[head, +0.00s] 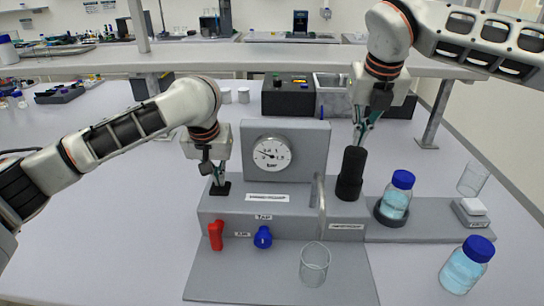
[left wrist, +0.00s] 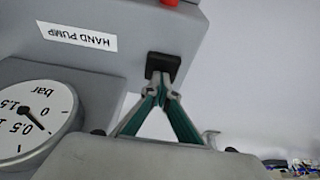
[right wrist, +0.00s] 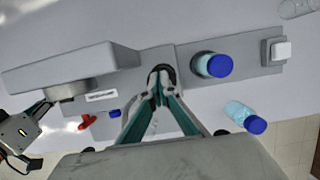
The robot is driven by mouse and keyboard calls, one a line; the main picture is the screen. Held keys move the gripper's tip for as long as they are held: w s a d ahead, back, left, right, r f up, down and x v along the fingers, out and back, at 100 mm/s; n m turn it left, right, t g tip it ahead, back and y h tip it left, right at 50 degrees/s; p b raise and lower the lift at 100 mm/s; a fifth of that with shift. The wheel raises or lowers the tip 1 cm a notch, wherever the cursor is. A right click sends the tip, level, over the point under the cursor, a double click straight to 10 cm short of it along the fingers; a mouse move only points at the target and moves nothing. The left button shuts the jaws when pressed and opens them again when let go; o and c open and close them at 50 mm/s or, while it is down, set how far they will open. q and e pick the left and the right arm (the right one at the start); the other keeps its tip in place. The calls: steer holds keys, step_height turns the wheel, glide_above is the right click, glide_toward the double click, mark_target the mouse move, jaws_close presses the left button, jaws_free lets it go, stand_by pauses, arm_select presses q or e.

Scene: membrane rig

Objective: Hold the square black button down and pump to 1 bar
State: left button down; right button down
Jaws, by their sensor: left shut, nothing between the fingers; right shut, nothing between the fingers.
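The square black button (head: 221,188) sits on top of the grey rig at its left end. My left gripper (head: 218,178) points down, shut, with its tips at the button; the left wrist view shows the tips meeting against the button (left wrist: 163,64).
A red lever (head: 215,235) and blue knob (head: 263,237) are on the rig's front. An empty beaker (head: 314,264) stands under the thin bent pipe (head: 321,207). A blue-capped bottle (head: 396,196) stands in a holder at right; another (head: 466,265) stands on the table.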

mark_target(357, 151)
steer(key=shift+f, duration=0.3)
stand_by(0.4)
steer(key=shift+f, duration=2.6)
steer(key=shift+r, duration=2.85)
steer(key=shift+f, duration=0.4)
steer(key=shift+f, duration=2.4)
steer(key=shift+r, duration=2.8)
steer(key=shift+f, duration=0.25)
